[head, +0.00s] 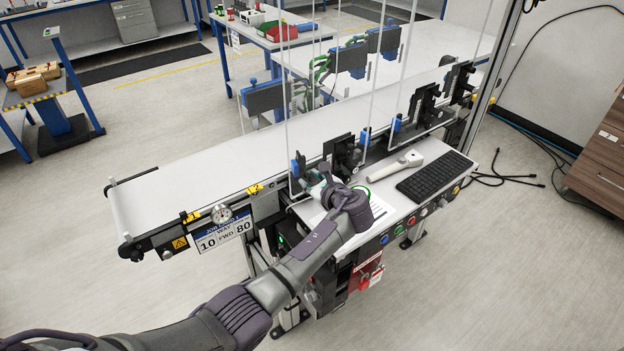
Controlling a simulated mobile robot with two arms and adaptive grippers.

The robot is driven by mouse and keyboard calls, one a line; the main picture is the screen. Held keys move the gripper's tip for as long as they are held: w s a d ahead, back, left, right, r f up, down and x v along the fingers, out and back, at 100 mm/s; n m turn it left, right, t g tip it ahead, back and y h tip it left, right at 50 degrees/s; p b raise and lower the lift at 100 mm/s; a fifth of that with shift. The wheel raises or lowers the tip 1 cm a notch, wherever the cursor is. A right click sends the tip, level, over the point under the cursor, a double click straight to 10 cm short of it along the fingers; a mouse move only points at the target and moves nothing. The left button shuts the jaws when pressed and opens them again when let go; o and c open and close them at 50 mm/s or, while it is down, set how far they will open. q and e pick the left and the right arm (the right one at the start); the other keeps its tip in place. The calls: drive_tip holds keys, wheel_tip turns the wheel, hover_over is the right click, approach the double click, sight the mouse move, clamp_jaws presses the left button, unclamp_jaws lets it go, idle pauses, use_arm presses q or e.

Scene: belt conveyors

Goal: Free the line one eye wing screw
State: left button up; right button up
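The belt conveyor (190,190) runs from the front left to the back right, with black sensor brackets along its near rail. My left gripper (322,187) is at the nearest black bracket (345,152), above the near edge of the belt. Its fingers are small and partly hidden by my wrist, so I cannot tell if they are open or shut or touching anything. A small blue part (297,165) is just left of the gripper. I cannot make out a wing screw for certain; it may be hidden behind my gripper. My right gripper is not in view.
A side shelf with a black keyboard (436,175), a grey handheld device (395,166) and paper is right of my wrist. Thin clear upright panels stand around the brackets. A dial (221,213) and number sign (223,234) are on the front rail. The belt's left end is bare.

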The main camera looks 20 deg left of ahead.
use_arm(q)
drive_tip(key=shift+s, duration=0.1)
clamp_jaws()
idle(0.4)
drive_tip(key=shift+a+f+n+t+h+b, duration=0.1)
drive_tip(key=shift+n+t+h+b, duration=0.2)
drive_tip(key=shift+n+t+b, duration=0.55)
drive_tip(key=shift+s+f+n+b, duration=0.1)
drive_tip(key=shift+n+b, duration=0.45)
drive_tip(key=shift+n, duration=0.2)
drive_tip(key=n+t+b, duration=0.2)
drive_tip(key=n+b, duration=0.2)
drive_tip(key=b, duration=0.4)
drive_tip(key=n+t+b, duration=0.2)
drive_tip(key=n+b, duration=0.2)
drive_tip(key=b, duration=0.4)
drive_tip(key=shift+f+n+t, duration=0.15)
drive_tip(key=shift+n+t, duration=0.1)
drive_tip(key=shift+n, duration=0.05)
drive_tip(key=shift+n+b, duration=0.4)
drive_tip(key=shift+b, duration=0.45)
drive_tip(key=shift+r, duration=0.25)
